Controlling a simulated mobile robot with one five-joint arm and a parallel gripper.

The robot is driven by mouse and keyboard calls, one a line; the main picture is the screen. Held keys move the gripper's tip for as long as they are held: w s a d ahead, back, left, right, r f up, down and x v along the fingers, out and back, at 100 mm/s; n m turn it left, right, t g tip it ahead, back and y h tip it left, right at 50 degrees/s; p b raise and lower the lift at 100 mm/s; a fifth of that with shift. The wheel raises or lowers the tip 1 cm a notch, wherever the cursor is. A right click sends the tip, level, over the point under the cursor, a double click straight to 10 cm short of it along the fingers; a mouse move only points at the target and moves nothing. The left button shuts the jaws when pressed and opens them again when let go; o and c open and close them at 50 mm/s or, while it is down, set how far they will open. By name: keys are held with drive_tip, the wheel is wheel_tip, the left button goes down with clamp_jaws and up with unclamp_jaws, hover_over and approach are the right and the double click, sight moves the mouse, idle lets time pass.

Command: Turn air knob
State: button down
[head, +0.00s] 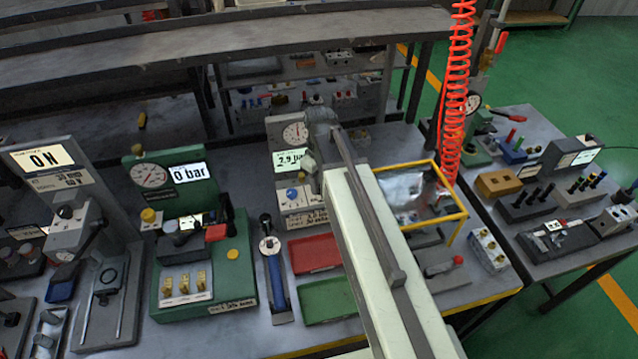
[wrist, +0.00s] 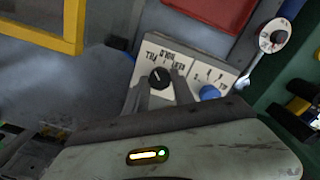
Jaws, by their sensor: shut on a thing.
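A black round knob (wrist: 158,78) with a white pointer line sits on a white labelled panel (wrist: 202,72) in the wrist view. My gripper (wrist: 165,88) has its two grey fingers on either side of the knob and is shut on it. A blue knob (wrist: 210,92) is on the same panel, to the right of the fingers. In the head view the blue knob (head: 292,194) shows on the panel below a gauge unit (head: 291,150) reading about 2.9 bar. There my gripper (head: 309,164) and arm hide the black knob.
A yellow-framed stand (head: 406,165) is close on the right of my arm. Red (head: 313,253) and green (head: 327,301) trays lie in front of the panel. A green unit (head: 205,270) with a 0 bar display stands left. A coiled red hose (head: 456,90) hangs at right.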

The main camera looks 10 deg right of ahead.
drive_tip(key=c, duration=1.1)
unclamp_jaws()
drive_tip(key=shift+o, duration=0.2)
wheel_tip(320, 180, up, 8)
drive_tip(key=p, duration=0.8)
drive_tip(key=shift+f, duration=0.1)
